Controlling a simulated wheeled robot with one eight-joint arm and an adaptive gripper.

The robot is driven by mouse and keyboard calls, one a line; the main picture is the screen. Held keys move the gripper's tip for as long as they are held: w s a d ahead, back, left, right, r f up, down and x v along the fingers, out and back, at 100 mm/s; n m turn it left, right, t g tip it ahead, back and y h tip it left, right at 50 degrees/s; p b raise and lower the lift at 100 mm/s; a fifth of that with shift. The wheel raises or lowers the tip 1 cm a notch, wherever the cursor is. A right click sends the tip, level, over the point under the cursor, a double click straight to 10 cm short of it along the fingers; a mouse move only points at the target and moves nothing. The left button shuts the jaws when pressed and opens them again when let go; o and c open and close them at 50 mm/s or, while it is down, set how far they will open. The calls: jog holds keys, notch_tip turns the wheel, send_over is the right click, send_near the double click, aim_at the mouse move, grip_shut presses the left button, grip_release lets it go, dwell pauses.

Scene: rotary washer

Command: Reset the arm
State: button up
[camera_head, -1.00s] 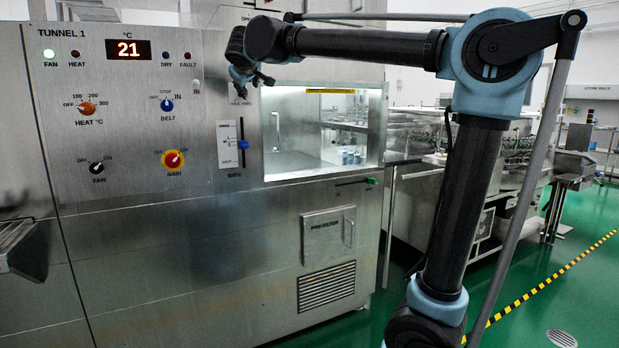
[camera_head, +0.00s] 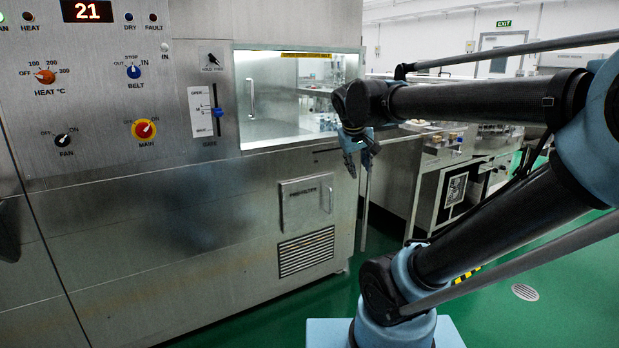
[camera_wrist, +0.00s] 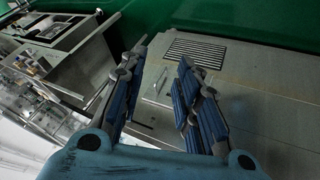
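My gripper (camera_head: 358,163) hangs at the end of my bent arm, in front of the right edge of the steel tunnel washer (camera_head: 200,230). In the wrist view, the two blue-padded fingers of my gripper (camera_wrist: 160,75) stand apart with nothing between them. The washer's pre-filter door (camera_wrist: 158,85) and vent grille (camera_wrist: 195,52) lie beyond the fingers. My gripper is to the right of the lit window (camera_head: 292,95) and appears apart from the washer.
The control panel has a heat knob (camera_head: 45,76), belt knob (camera_head: 133,71), fan knob (camera_head: 62,140), red main switch (camera_head: 144,129) and blue gate slider (camera_head: 218,112). A steel machine (camera_head: 455,185) stands behind my arm. Green floor (camera_head: 270,330) is clear in front.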

jog(key=s+d+f+m+g+y, duration=0.2)
jog(key=s+d+f+m+g, duration=0.1)
jog(key=s+f, duration=1.4)
notch_tip(320, 180, down, 3)
jog(key=shift+s+d+r+g, duration=0.2)
jog(key=shift+s+d+g, duration=0.2)
jog(key=shift+d, duration=0.2)
